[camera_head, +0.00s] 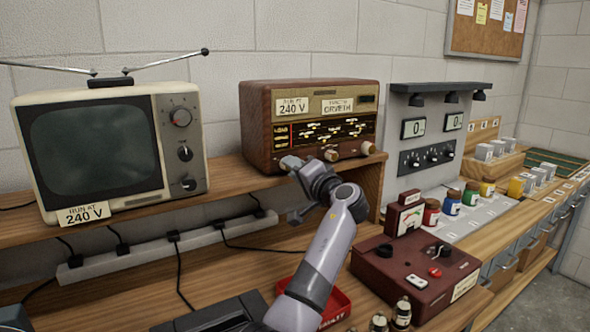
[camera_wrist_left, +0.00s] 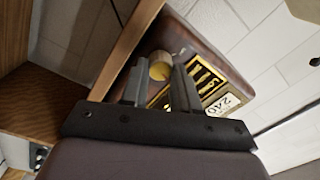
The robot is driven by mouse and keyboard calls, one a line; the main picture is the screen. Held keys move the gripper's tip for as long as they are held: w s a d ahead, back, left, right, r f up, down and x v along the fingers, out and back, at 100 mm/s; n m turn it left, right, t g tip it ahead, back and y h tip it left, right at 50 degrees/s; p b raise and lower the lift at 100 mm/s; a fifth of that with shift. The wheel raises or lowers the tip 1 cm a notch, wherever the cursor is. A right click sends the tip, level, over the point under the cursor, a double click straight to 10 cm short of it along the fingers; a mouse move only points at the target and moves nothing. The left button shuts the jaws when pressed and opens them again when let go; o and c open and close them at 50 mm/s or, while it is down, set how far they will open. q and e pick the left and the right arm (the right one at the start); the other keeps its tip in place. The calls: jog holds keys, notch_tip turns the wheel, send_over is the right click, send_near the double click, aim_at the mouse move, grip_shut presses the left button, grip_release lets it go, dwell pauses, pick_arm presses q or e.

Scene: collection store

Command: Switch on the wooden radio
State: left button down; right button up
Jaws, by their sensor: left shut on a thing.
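The wooden radio (camera_head: 257,128) stands on the upper shelf, with a lit dial and a "RUN AT 240 V" label on its front. Two pale round knobs show at its lower right, one at the middle (camera_head: 331,155) and one at the right. My left gripper (camera_head: 291,163) is at the lower left of the radio's front. In the left wrist view, a brass-coloured knob (camera_wrist_left: 160,66) sits between the two fingers of my gripper (camera_wrist_left: 162,82), which is shut on it. In the head view the gripper hides this knob. My right gripper is not in view.
An old television (camera_head: 100,150) stands left of the radio. Below the shelf are a power strip (camera_head: 170,245), a red tray (camera_head: 335,303) and a dark red instrument box (camera_head: 415,275). A grey meter panel (camera_head: 430,130) and small coloured jars are to the right.

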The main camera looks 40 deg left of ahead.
pick_arm(q)
jog(key=c, duration=0.8)
grip_release()
jog(key=shift+a+r, duration=0.1)
jog(key=shift+c, duration=0.2)
jog(key=b+v, duration=0.2)
jog(key=v, duration=0.5)
